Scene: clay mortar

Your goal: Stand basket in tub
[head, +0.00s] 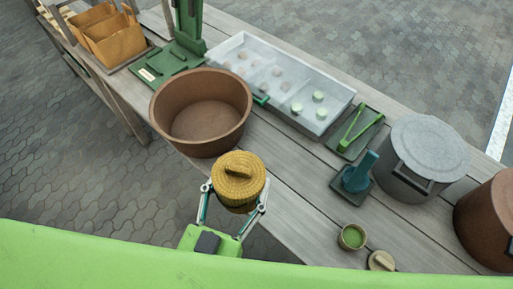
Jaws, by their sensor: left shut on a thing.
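The basket (238,177) is yellow, woven and round, with a lid and a bar handle on top. My left gripper (234,193) is shut around its sides, with one finger on each side. The basket looks upright, in front of the table's near edge. The tub (201,137) is brown, round, wide and open, and stands on the table just behind and left of the basket. Its visible inside is empty. In the picture the basket's top comes close to the tub's near rim; I cannot tell the height between them. My right gripper is not in view.
A white compartment tray (284,79) with small round pieces lies behind the tub. A green stand (189,40) is at the back left. Green tongs (354,130), a blue tool (357,175), a grey lidded pot (424,150) and a small green-filled cup (352,237) are right.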

